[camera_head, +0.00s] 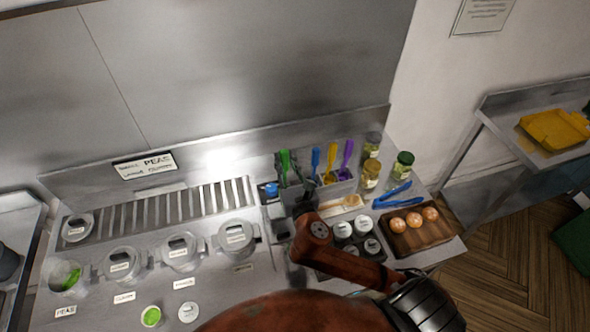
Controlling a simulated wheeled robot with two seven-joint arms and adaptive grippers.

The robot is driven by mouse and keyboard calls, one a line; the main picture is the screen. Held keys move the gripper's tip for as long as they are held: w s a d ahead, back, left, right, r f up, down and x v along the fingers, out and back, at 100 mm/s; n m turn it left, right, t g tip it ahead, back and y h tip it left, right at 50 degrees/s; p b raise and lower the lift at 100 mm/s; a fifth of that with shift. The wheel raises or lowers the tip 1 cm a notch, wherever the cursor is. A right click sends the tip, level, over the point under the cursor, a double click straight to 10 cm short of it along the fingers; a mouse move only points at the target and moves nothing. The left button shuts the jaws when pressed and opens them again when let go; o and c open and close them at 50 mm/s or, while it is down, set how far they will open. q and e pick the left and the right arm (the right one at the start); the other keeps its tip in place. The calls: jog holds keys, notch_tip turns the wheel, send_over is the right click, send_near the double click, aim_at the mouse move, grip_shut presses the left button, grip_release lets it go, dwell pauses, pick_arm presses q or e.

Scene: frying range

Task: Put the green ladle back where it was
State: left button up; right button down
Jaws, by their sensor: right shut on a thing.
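The green ladle (284,160) stands upright, its green handle at the left end of the grey utensil holder (345,187). My right gripper (304,190) is at the left front of this holder, just below the green handle. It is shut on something. The grip itself is small and dark, but the green handle is the nearest thing to the fingers. The arm hides the lower part of the ladle and the holder's front left. My left gripper is not in view.
Blue, yellow and purple utensils (346,157) stand in the holder. Spice jars (403,165), blue tongs (392,195) and a wooden tray (424,241) with eggs are to the right. Lidded containers (180,254) stand left, before a slotted rack.

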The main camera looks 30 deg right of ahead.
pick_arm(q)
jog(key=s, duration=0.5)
pick_arm(e)
jog(key=w+d+f+b, duration=0.1)
jog(key=w+d+f, duration=0.2)
jog(key=f, duration=0.3)
jog(key=w+d+f+b, duration=0.1)
jog(key=w+d+f, duration=0.3)
jog(key=d+f, duration=0.2)
jog(key=shift+w+d+f, duration=0.25)
jog(key=shift+f, duration=0.05)
jog(key=c, duration=1.8)
grip_release()
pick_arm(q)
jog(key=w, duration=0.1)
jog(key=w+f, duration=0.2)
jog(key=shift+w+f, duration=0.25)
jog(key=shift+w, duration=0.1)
pick_arm(e)
jog(key=shift+o, duration=0.3)
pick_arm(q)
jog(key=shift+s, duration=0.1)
